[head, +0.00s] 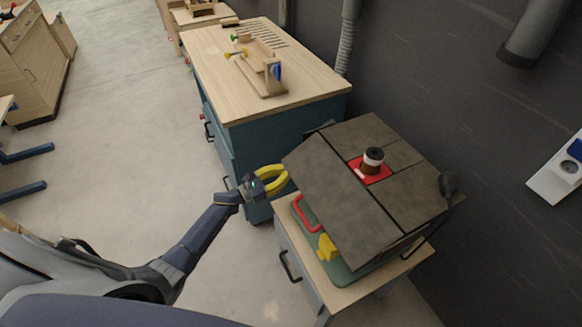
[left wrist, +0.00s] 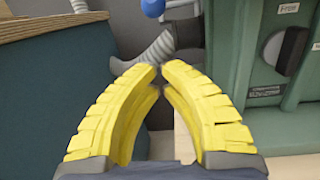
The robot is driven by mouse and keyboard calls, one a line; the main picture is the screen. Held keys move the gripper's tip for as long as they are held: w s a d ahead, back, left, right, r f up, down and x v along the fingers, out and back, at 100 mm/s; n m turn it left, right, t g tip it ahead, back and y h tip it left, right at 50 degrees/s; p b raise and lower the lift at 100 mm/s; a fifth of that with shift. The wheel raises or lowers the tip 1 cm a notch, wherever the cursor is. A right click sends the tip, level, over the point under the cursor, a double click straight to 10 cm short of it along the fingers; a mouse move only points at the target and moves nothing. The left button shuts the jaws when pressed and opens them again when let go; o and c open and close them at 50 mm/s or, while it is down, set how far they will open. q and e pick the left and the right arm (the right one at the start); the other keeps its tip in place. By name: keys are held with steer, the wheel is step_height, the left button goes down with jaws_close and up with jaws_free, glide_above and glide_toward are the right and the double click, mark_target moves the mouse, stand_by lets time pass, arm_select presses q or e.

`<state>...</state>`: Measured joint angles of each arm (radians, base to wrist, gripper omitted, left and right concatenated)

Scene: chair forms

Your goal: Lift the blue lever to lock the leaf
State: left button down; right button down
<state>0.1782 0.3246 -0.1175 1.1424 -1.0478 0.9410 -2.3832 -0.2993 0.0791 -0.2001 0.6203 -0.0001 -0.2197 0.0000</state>
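A round blue knob (left wrist: 152,8) shows at the top edge of the left wrist view, ahead of the fingertips and apart from them. I cannot tell whether it is the end of the blue lever. In the head view no blue lever shows on the machine. The machine has grey-brown top slabs, one a large tilted leaf (head: 335,195), over a green body (left wrist: 230,45). My left gripper (head: 285,176) is left of the leaf, near the red handle. Its yellow fingertips (left wrist: 160,70) nearly meet with nothing between them. My right gripper is not in view.
The machine stands on a small wooden-topped cabinet (head: 300,262). A striped cup (head: 373,160) stands on its red insert. A yellow piece (head: 327,247) and a red handle (head: 306,214) are below the leaf. A workbench (head: 215,65) is behind.

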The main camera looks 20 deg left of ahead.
arm_select(q)
steer(key=w+d+r, duration=0.3)
steer(key=w+d, duration=0.1)
steer(key=shift+w+r, duration=0.35)
steer(key=shift+r, duration=0.05)
stand_by(0.6)
steer(key=shift+d, duration=0.1)
steer(key=s+a+r, duration=0.2)
steer(key=shift+s+a+r, duration=0.15)
steer(key=shift+s+a, duration=0.1)
steer(key=shift+s, duration=0.05)
stand_by(0.3)
